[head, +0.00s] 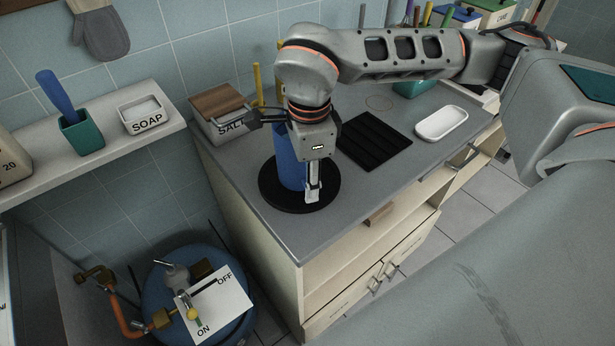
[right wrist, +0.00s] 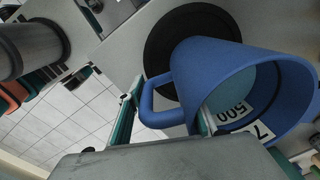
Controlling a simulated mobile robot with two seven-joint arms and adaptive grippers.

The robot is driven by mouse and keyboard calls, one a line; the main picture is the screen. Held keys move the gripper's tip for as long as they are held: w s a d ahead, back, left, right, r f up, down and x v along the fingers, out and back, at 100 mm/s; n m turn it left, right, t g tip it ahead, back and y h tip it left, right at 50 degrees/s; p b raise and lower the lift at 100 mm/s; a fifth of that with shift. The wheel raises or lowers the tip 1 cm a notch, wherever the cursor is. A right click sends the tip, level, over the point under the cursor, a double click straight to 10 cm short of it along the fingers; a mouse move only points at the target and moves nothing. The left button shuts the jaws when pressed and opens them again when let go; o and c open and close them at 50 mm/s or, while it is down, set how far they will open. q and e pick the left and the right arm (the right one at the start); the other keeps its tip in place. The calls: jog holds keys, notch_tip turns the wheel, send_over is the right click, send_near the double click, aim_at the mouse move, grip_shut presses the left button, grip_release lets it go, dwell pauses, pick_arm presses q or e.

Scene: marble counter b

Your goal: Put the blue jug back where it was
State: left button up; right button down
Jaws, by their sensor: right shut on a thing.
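The blue jug (head: 287,158) is upright over the round black mat (head: 329,192) at the near left part of the counter. My right gripper (head: 312,188) points down at the jug's near right side and hides part of it. In the right wrist view the jug (right wrist: 220,70) shows its open mouth, with number labels inside. Its handle (right wrist: 150,103) is between the fingers of my right gripper (right wrist: 167,104), which is shut on it. The mat (right wrist: 160,45) shows behind the jug. I cannot tell whether the jug's base touches the mat. My left gripper is not in view.
A salt box (head: 218,112) stands behind left of the jug. A black ribbed mat (head: 374,141) and a white tray (head: 441,123) lie to the right. The counter's front edge is close. A shelf at left holds a soap box (head: 145,115) and a teal cup (head: 82,133).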

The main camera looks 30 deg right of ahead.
jog(key=c, duration=1.4)
grip_release()
jog(key=shift+f, duration=0.1)
jog(key=r, duration=1.2)
jog(key=shift+s+a+r, duration=0.1)
jog(key=shift+s+r, duration=0.05)
jog(key=shift+s, duration=0.15)
